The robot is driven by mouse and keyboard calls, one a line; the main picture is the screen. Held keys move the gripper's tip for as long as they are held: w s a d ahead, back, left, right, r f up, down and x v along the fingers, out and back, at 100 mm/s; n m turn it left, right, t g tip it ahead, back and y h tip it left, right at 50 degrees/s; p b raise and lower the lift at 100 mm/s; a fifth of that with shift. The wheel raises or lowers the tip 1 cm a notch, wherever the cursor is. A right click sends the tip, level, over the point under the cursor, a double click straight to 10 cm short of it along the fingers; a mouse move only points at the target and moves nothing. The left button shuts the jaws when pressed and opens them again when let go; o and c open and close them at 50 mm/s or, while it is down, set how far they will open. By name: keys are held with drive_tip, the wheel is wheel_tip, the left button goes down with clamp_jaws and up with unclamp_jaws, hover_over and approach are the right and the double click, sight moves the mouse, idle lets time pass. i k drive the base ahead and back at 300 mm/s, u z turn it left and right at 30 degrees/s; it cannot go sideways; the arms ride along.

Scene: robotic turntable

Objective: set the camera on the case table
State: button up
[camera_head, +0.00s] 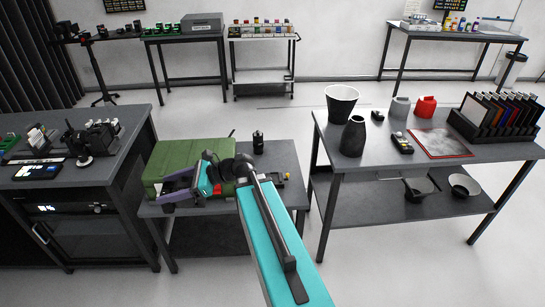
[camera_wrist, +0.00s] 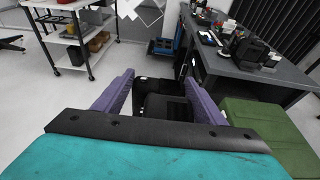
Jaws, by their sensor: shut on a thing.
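The case table (camera_head: 275,160) is the low dark table in the middle of the head view. My gripper (camera_head: 171,196), with purple fingers, is at its front left, beside the green case (camera_head: 172,160). In the wrist view my gripper (camera_wrist: 162,100) is shut on a dark, boxy camera (camera_wrist: 161,103), with a finger on each side. The camera's lower part is hidden behind my gripper's black edge. The green case is at the right of the wrist view (camera_wrist: 272,128). I cannot tell whether the camera touches the tabletop.
A black cylinder (camera_head: 258,142) stands at the back of the case table; small coloured items lie at its right, partly behind my arm. A dark desk (camera_head: 105,170) with camera gear is to the left. A table (camera_head: 440,155) with vases and folders is to the right.

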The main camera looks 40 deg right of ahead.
sight(282, 162)
drive_tip(key=i, duration=0.85)
drive_tip(key=u, duration=0.05)
